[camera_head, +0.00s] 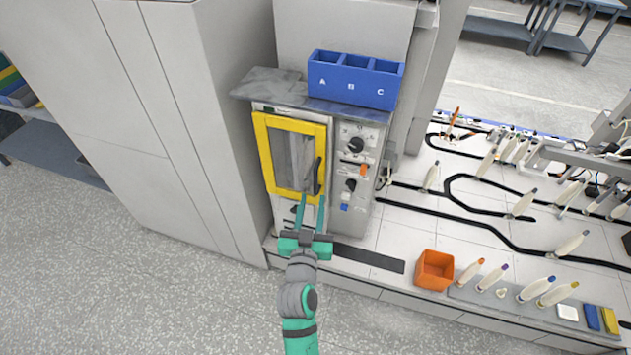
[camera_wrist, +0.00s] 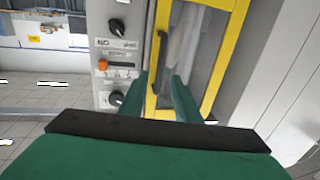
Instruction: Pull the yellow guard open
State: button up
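The yellow guard (camera_head: 265,155) is a yellow-framed door with a clear pane on the front of a grey machine. It looks closed. Its black handle (camera_head: 317,176) stands upright on the right side of the door in the head view. In the wrist view the guard (camera_wrist: 228,62) fills the upper middle, with the handle (camera_wrist: 158,55) on its left side. My gripper (camera_head: 313,203) is open at the lower end of the handle, its green fingers pointing at the door. In the wrist view the fingers (camera_wrist: 162,92) are spread apart, with the handle's lower end between them. Contact cannot be told.
A control panel with knobs (camera_head: 356,144) and an orange switch sits right of the guard. A blue bin marked A, B, C (camera_head: 352,92) stands on top. A tall grey cabinet (camera_head: 185,120) is at left. An orange box (camera_head: 434,270) and several bobbins stand on the bench at right.

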aim_at(315, 184)
jog(key=w, duration=0.6)
jog(key=shift+w+d, duration=0.3)
jog(key=shift+w, duration=0.1)
jog(key=shift+w+d, duration=0.25)
jog(key=shift+w, duration=0.35)
jog(key=shift+a, duration=0.1)
grip_shut()
